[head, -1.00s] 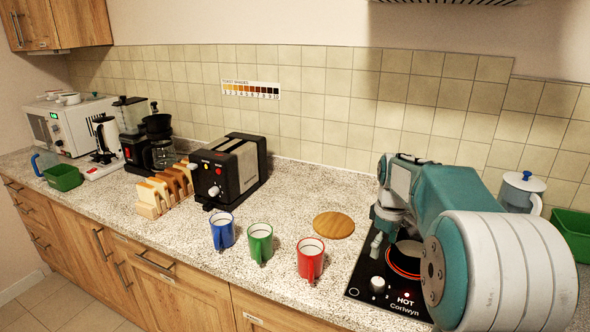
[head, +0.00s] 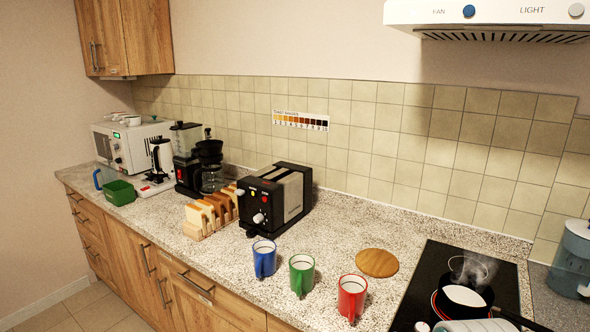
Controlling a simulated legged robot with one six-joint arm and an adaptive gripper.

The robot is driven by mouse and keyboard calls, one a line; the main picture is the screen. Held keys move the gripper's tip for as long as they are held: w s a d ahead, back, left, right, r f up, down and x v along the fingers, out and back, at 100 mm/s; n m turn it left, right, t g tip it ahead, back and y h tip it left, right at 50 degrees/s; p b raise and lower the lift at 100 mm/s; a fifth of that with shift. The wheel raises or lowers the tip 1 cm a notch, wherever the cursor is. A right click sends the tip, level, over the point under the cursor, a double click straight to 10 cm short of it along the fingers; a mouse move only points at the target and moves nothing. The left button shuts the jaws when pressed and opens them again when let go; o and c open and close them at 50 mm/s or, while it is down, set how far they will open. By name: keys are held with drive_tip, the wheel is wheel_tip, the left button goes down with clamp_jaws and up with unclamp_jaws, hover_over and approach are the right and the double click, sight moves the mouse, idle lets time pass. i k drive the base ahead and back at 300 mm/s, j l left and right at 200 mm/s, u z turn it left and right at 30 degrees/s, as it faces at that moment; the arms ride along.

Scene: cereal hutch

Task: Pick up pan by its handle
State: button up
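The pan (head: 463,297) sits on the black hob at the lower right of the head view. It has a dark rim and a pale inside, and steam rises above it. Its black handle (head: 520,320) points right and toward the bottom edge. A pale rounded piece, likely part of my arm, shows at the bottom edge just below the pan. My gripper's fingers are not visible, so their place relative to the handle is hidden.
The black hob (head: 427,272) has a red ring partly under the pan. A round wooden board (head: 377,263) lies left of it, with red (head: 351,297), green (head: 302,274) and blue mugs (head: 264,258) nearby. A water jug (head: 573,262) stands right. The range hood (head: 490,14) hangs above.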

sight(463, 293)
drive_tip(key=i+j, duration=0.25)
drive_tip(key=j, duration=0.2)
drive_tip(key=j+z, duration=0.1)
drive_tip(key=z, duration=0.65)
drive_tip(key=j+z, duration=0.2)
drive_tip(key=z, duration=1.3)
drive_tip(key=i, duration=0.05)
